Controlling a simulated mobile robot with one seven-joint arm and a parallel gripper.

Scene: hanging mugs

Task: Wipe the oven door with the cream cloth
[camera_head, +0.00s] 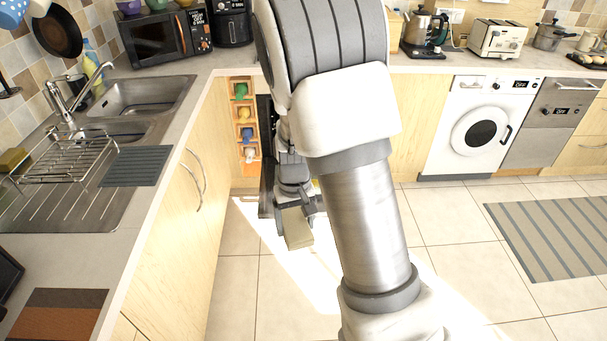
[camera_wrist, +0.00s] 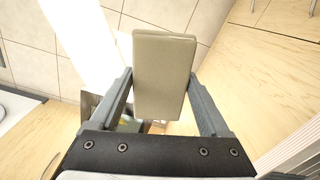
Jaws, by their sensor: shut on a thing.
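The cream cloth (camera_head: 297,228) looks like a thick, flat, folded pad. My gripper (camera_head: 296,207) is shut on it and holds it above the floor, near the inner corner of the counters. In the wrist view the cloth (camera_wrist: 163,75) sits between the two fingers of my gripper (camera_wrist: 160,80) and sticks out past their tips. A dark upright panel edge (camera_head: 264,125) shows just left of my arm, with a grey panel (camera_head: 266,190) low below it; these may belong to the oven, but my arm hides most of that spot. I cannot tell whether the cloth touches anything.
An orange-framed rack (camera_head: 243,115) with colored items stands left of the dark panel. Wooden cabinets (camera_head: 178,215) with a sink (camera_head: 145,97) above run along the left. A washing machine (camera_head: 480,127) and dishwasher (camera_head: 548,125) stand at the right. The tiled floor (camera_head: 455,260) is open, with a striped rug (camera_head: 555,235).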

